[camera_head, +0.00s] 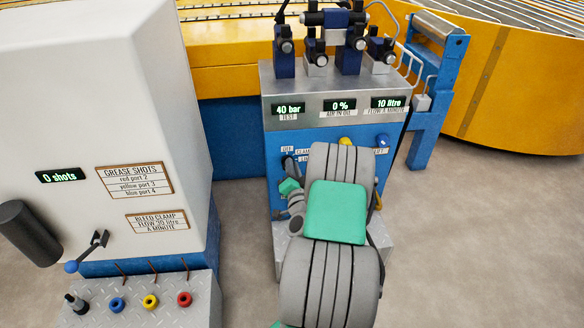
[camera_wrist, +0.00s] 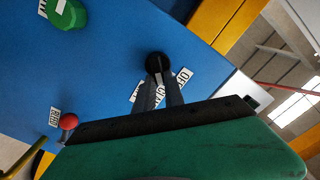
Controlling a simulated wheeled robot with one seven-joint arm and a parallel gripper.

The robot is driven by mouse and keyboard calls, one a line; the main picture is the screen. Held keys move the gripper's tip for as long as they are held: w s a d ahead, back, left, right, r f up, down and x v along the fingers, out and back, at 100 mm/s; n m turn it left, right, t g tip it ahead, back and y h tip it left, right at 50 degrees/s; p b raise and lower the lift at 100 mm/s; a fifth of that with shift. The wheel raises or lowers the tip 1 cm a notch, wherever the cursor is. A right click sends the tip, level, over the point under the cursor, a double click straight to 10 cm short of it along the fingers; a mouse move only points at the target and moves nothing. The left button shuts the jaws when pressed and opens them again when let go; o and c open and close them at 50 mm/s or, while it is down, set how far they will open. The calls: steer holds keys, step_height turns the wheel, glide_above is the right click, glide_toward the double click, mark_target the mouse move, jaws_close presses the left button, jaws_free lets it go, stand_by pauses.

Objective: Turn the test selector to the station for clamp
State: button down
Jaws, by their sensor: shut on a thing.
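The test selector (camera_wrist: 156,61) is a dark round knob on the blue panel, in the wrist view. My gripper (camera_wrist: 158,80) is shut on it, its two dark fingers on either side. White labels lie around the knob, partly covered by the fingers; one reads "OFF" and another seems to start "CLA". Which station the selector points to cannot be told. In the head view my gripper (camera_head: 287,166) reaches the panel's left side and hides most of the selector. Labels "OFF" (camera_head: 287,149) and "CLAMP" (camera_head: 303,152) show above it.
The panel's displays read 40 bar (camera_head: 288,108), 0 % (camera_head: 339,104) and 10 litre (camera_head: 388,102). A white grease cabinet (camera_head: 90,110) with a lever (camera_head: 88,250) stands left.

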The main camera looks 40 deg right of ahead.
stand_by(0.3)
steer(key=c, duration=1.4)
jaws_free()
steer(key=shift+c, duration=0.2)
steer(key=b+v, duration=0.1)
steer(key=v, duration=0.6)
steer(key=shift+s+a+b, duration=0.3)
steer(key=shift+b, duration=0.05)
